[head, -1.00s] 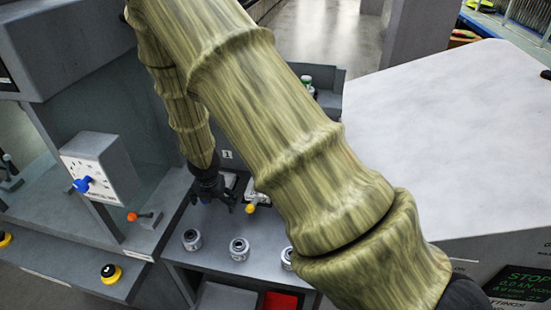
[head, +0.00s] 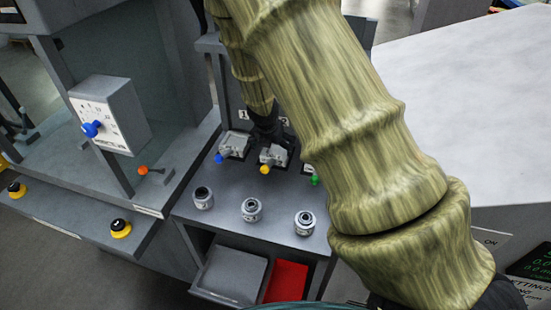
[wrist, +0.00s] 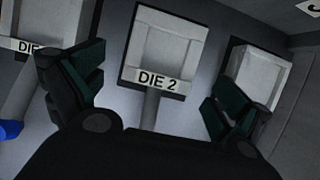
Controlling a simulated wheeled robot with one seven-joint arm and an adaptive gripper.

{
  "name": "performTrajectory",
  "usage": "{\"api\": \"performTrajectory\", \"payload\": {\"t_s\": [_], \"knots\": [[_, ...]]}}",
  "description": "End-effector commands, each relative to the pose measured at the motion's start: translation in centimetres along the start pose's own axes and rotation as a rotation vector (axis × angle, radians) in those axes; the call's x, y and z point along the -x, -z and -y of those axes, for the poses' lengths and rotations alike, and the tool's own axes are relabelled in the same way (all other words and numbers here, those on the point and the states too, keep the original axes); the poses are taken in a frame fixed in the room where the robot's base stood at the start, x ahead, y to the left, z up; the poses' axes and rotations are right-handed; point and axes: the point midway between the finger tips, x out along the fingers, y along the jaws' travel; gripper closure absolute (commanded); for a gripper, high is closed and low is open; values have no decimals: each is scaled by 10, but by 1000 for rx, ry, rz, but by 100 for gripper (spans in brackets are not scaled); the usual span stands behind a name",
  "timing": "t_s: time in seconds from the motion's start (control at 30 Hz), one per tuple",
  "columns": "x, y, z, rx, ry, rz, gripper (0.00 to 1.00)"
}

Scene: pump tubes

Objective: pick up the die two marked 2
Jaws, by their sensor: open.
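Die two is a light grey block (wrist: 168,45) with a "DIE 2" label, upper middle of the wrist view, with a grey stem running down from it. In the head view it appears to be the middle grey block (head: 273,154) with a yellow knob. My gripper (wrist: 155,92) is open and empty, its dark green fingers spread to the left and right of the stem in the picture. In the head view my gripper (head: 268,134) is just behind and above that block, partly hidden by my arm. I cannot tell whether it touches the block.
A block with a blue knob (head: 218,158) stands to the left and a green knob (head: 315,180) shows to the right. Three round metal pieces (head: 250,210) stand in front. A red bin (head: 287,282) is below. A grey control box (head: 110,112) stands left.

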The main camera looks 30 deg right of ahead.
Motion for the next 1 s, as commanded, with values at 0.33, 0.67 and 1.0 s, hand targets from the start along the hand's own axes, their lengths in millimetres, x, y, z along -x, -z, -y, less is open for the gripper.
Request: {"api": "performTrajectory", "payload": {"t_s": [0.33, 0.67, 1.0], "knots": [[-30, 7, 3, -1, -2, -2, 0], [-51, 6, 4, 0, 0, -1, 0], [-51, 6, 4, 0, 0, 0, 9]]}}
